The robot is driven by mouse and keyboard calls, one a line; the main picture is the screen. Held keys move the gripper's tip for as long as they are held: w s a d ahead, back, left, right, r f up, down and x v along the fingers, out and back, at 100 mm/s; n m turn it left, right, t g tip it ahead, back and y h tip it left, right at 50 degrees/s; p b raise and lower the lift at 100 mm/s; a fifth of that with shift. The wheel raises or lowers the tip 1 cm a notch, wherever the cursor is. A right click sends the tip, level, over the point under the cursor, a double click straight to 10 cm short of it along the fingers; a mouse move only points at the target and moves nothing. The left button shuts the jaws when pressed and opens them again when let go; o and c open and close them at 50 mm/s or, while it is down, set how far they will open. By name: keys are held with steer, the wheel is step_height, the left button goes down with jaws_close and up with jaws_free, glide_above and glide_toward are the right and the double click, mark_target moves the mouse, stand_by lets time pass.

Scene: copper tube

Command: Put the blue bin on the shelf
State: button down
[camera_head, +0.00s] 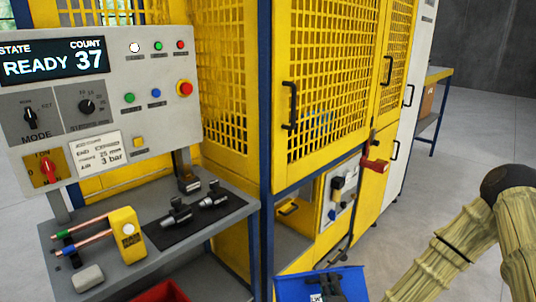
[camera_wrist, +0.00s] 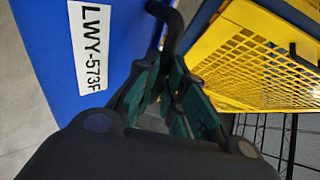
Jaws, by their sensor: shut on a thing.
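The blue bin (camera_head: 292,290) shows at the bottom middle of the head view, cut off by the frame edge. In the wrist view the bin (camera_wrist: 45,60) fills the left side, tilted in the picture, with a white label reading LWY-573F. My gripper (camera_wrist: 168,85) is shut on the bin at a dark curved part beside its wall; the exact contact is partly hidden by the fingers. In the head view my gripper (camera_head: 335,283) is dark and small at the bin. I cannot tell which surface is the task's shelf.
A yellow mesh-doored machine (camera_head: 325,75) stands close beyond the bin. A grey bench (camera_head: 215,222) with copper tubes and fixtures is at left, with a red bin (camera_head: 160,292) below. Open floor lies right.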

steer(key=s+f, duration=0.6)
steer(key=f, duration=0.1)
steer(key=shift+s+f, duration=0.15)
steer(key=shift+f, duration=0.2)
